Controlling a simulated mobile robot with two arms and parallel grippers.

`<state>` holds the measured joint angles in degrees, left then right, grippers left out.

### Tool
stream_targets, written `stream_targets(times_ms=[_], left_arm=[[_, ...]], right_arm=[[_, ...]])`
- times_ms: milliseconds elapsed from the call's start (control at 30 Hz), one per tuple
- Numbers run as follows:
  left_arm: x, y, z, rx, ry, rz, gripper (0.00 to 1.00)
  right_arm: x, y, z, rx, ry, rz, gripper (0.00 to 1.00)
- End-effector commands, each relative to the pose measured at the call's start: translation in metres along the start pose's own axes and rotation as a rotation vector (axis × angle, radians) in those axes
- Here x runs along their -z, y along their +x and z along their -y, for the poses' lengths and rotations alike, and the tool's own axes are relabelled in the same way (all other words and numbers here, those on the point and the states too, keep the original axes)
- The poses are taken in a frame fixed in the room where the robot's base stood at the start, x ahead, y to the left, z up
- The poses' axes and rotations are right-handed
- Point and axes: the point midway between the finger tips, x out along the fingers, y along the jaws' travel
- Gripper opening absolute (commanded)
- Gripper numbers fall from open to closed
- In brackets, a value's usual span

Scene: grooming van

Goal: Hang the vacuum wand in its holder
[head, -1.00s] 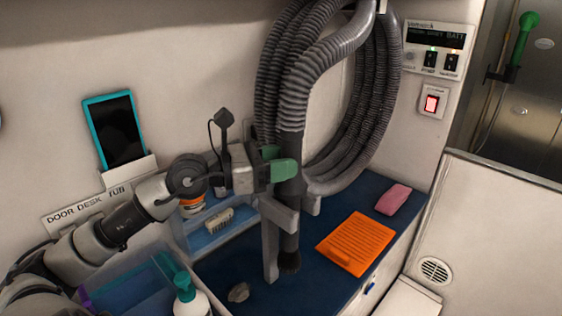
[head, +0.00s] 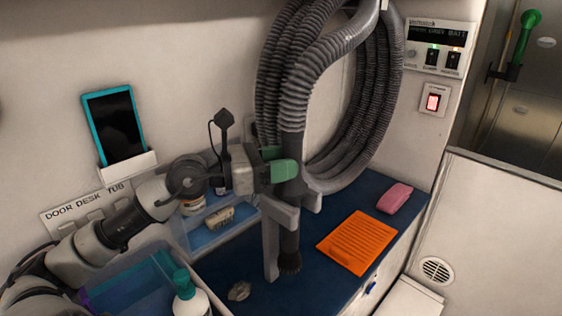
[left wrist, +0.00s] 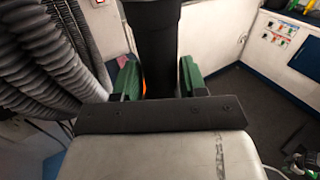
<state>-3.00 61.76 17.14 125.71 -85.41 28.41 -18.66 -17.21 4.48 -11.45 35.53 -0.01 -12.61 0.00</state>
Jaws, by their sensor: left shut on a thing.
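The vacuum wand (head: 290,243) is a dark tube hanging nearly upright, with a brush end at the bottom and a ribbed grey hose at the top. My left gripper (head: 280,171) has green fingers and is shut on the wand's upper part. In the left wrist view the black wand (left wrist: 153,40) stands between the green fingers (left wrist: 158,78). A grey bracket (head: 271,245), which looks like the holder, stands at the wand's lower part. The wand passes beside or through its arms; I cannot tell whether it is seated. My right gripper is not in view.
The coiled hose (head: 380,110) hangs on the wall behind the wand. A clear bin and a teal-topped bottle (head: 190,298) are at the lower left.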

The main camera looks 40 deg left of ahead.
Motion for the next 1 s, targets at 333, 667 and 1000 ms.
stream_targets(times_ms=[333, 667, 1000], left_arm=[[0.0008, -0.0002, -0.0002, -0.001, 0.002, 0.004, 0.45], [0.0018, 0.0, -0.0001, 0.0, 0.001, 0.001, 0.72], [0.0027, 0.0, -0.0001, 0.0, 0.0, -0.001, 1.0]], right_arm=[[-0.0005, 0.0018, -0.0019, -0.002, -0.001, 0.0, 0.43], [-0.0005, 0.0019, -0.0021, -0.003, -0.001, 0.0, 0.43], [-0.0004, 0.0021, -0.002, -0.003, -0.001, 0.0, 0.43]])
